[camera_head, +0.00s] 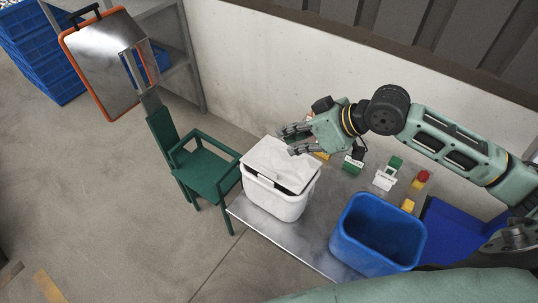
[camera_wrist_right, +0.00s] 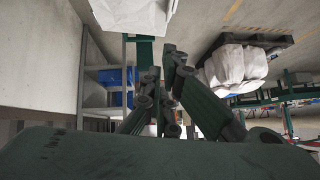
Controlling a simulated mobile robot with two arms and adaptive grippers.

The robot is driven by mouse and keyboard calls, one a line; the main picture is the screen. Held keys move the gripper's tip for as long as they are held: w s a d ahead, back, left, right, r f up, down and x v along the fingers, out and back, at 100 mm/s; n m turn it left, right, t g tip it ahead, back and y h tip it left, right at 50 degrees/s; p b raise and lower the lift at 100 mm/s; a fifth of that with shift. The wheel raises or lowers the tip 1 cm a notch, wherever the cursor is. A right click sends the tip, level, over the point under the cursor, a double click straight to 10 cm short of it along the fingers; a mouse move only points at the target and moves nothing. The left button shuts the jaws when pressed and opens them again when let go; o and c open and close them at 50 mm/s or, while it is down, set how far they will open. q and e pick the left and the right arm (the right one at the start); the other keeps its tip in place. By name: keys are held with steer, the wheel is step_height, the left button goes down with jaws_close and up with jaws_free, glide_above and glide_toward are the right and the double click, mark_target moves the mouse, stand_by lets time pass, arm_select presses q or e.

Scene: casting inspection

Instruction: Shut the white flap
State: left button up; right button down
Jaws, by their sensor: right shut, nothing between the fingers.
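The white bin (camera_head: 275,200) stands at the left end of the metal table. Its white flap (camera_head: 279,160) lies tilted over the top, raised off the rim, with a dark gap showing along the front right side. My right gripper (camera_head: 288,140) is shut and empty, close above the back right edge of the flap; I cannot tell whether it touches. In the right wrist view its fingers (camera_wrist_right: 160,67) come together, and a white surface (camera_wrist_right: 132,14) shows at the top edge, too cut off to tell which part it is. My left gripper is not in view.
A blue bin (camera_head: 377,236) stands on the table (camera_head: 318,252) to the right of the white one. Small green, red, yellow and white items lie behind it, near the wall. A green chair (camera_head: 208,172) stands left of the table.

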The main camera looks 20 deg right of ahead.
steer(key=x, duration=0.3)
steer(key=f+p+x, duration=0.1)
steer(key=x, duration=0.2)
steer(key=s+x, duration=0.1)
steer(key=x, duration=0.2)
steer(key=shift+s+d+f+p, duration=0.1)
steer(key=shift+d+f+p, duration=0.1)
steer(key=shift+d+p, duration=0.15)
steer(key=shift+s+f, duration=0.1)
steer(key=shift+f, duration=0.55)
steer(key=shift+s+a+f+p, duration=0.25)
steer(key=shift+a+f+p, duration=0.05)
steer(key=shift+a+f, duration=0.1)
steer(key=shift+f, duration=0.15)
steer(key=shift+r+p, duration=0.85)
steer(key=shift+p, duration=0.15)
